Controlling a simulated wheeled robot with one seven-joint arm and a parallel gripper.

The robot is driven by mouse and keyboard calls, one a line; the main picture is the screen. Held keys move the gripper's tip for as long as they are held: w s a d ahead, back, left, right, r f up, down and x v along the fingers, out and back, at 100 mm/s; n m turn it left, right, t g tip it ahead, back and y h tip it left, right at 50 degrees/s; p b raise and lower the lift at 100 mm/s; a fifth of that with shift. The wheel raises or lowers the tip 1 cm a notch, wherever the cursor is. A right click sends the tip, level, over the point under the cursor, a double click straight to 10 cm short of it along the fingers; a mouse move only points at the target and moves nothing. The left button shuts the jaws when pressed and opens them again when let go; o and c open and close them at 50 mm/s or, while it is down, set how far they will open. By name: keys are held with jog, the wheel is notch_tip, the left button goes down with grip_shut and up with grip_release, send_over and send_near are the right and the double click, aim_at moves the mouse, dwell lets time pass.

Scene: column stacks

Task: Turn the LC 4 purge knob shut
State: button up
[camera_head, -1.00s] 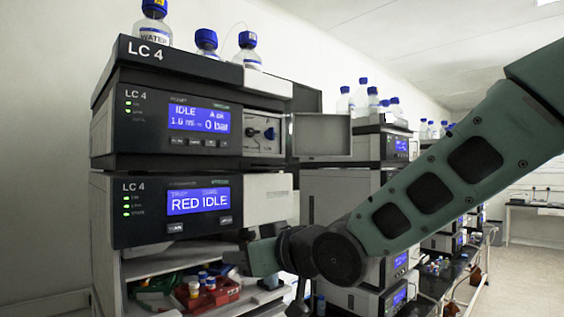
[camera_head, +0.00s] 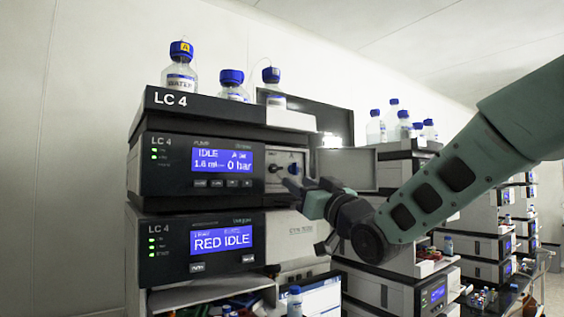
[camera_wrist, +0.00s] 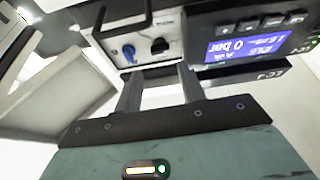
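The LC 4 pump module (camera_head: 165,165) shows IDLE and 0 bar on its blue screen. Its recessed panel (camera_head: 273,188) carries a black knob (camera_head: 274,168) and a blue knob (camera_head: 293,168). In the wrist view the blue knob (camera_wrist: 128,52) and the black knob (camera_wrist: 159,46) sit just beyond my fingertips. I cannot read which label marks purge. My gripper (camera_head: 298,184) is in front of the panel, just below the knobs. In the wrist view my gripper (camera_wrist: 160,70) has its fingers apart with nothing between them, not touching either knob.
The panel's door (camera_head: 347,169) stands open to the right, close to my gripper. Bottles (camera_head: 180,72) stand on top of the stack. More stacks (camera_head: 410,165) line up to the right.

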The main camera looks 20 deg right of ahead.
aim_at(278, 170)
jog(key=p+x, duration=0.3)
jog(key=x, duration=0.3)
jog(key=shift+w+a+r, duration=0.1)
jog(key=shift+w+r, duration=0.05)
jog(key=shift+r, duration=0.15)
jog(key=shift+p+x, duration=0.35)
jog(key=shift+x, duration=0.5)
jog(key=shift+f, duration=0.2)
jog(key=c, duration=0.7)
